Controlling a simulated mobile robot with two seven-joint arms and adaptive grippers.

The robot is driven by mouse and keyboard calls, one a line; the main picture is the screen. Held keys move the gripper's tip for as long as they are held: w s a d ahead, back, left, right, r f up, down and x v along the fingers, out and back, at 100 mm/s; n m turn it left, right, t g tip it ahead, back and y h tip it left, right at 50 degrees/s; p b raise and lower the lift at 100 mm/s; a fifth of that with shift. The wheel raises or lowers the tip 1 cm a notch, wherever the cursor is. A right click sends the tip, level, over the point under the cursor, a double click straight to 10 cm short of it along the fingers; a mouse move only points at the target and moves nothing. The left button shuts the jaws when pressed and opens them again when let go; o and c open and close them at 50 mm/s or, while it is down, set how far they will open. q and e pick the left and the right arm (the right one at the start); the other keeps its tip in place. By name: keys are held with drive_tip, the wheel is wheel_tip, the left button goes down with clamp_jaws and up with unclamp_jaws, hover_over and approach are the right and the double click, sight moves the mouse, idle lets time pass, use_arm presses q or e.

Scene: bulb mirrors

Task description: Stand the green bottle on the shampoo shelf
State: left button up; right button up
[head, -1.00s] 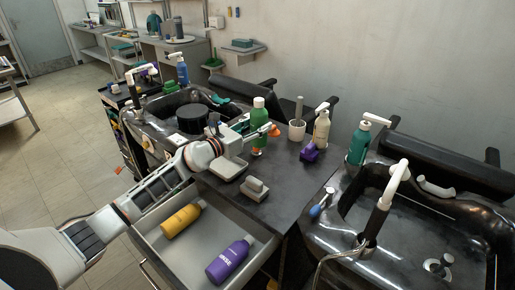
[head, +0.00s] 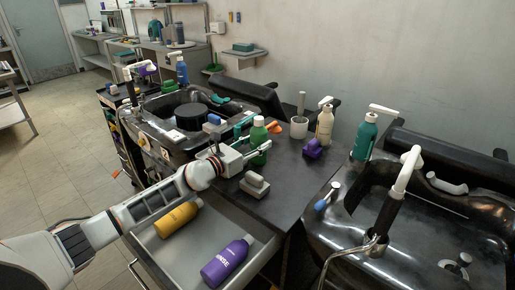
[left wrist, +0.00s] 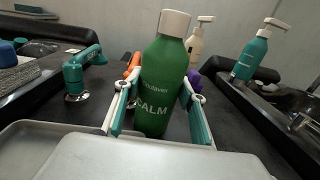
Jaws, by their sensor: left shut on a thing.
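The green bottle (head: 258,143) with a pale cap is upright over the dark counter between the two basins. My left gripper (head: 254,148) is shut on it. In the left wrist view the green bottle (left wrist: 163,85), lettered "CALM", stands between the teal finger pads of my left gripper (left wrist: 160,112). Its base is hidden there by the gripper body, and I cannot tell whether it touches the counter. A small grey wall shelf (head: 258,61) holds a teal item at the back. I cannot tell whether it is the shampoo shelf. My right gripper is not in view.
A white cup (head: 299,128), a cream pump bottle (head: 324,127), a purple item (head: 313,148) and a teal pump bottle (head: 365,137) stand right of the green bottle. A grey block (head: 255,184) lies nearer. The open drawer (head: 190,262) holds yellow (head: 178,219) and purple (head: 226,263) bottles.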

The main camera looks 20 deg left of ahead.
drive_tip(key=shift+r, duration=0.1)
use_arm(q)
drive_tip(key=o, duration=1.5)
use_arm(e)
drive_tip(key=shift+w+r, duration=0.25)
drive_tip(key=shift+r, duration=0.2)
use_arm(q)
drive_tip(key=shift+s, duration=0.1)
drive_tip(key=p+v, duration=0.1)
drive_tip(key=v, duration=0.9)
drive_tip(key=shift+s+a+p, duration=0.1)
drive_tip(key=shift+s+p, duration=0.05)
drive_tip(key=shift+p, duration=0.25)
drive_tip(key=shift+v, duration=0.75)
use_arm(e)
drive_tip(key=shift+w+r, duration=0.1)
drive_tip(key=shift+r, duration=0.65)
